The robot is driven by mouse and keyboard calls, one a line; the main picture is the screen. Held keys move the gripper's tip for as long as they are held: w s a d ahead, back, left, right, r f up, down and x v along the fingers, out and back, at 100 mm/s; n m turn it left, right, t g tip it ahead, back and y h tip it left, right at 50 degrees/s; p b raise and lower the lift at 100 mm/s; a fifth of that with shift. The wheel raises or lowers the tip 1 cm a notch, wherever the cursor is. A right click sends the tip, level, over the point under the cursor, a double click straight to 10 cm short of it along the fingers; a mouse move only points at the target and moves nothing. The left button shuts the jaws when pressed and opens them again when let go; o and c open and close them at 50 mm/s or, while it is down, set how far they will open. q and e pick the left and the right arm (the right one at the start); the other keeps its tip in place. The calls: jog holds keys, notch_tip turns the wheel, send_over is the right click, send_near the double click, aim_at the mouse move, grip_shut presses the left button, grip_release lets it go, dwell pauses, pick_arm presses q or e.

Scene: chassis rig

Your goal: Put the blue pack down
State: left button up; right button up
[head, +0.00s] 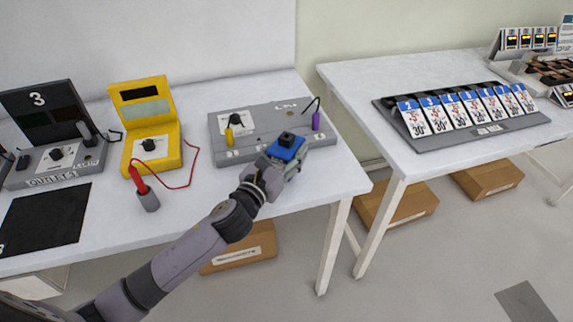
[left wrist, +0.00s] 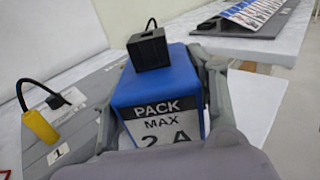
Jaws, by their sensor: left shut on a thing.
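The blue pack (head: 286,147) is at the front right of the grey test station on the left table. It has a black block on top and a label reading "PACK MAX 2 A" in the left wrist view (left wrist: 158,88). My left gripper (head: 280,165) is shut on the pack, with a finger on each side of it in the left wrist view. I cannot tell whether the pack's underside touches anything. The grey station (head: 222,123) has a dial, a yellow plug (head: 229,136) and a purple plug (head: 316,121). My right gripper is not in view.
A yellow meter (head: 150,148) with a red probe (head: 137,180) and a grey outlets unit (head: 58,165) stand to the left. A second table (head: 350,76) at right holds a rack of cards (head: 465,108). The front right corner of the left table is clear.

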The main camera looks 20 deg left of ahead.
pick_arm(q)
notch_tip(320, 180, down, 4)
jog(key=shift+r+b, duration=0.1)
jog(key=shift+b, duration=0.35)
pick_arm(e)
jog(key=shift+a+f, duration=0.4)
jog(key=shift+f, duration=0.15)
pick_arm(q)
jog(key=shift+f, duration=0.2)
jog(key=o, duration=1.5)
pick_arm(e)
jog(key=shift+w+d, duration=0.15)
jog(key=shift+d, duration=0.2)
pick_arm(q)
jog(key=shift+o, duration=0.2)
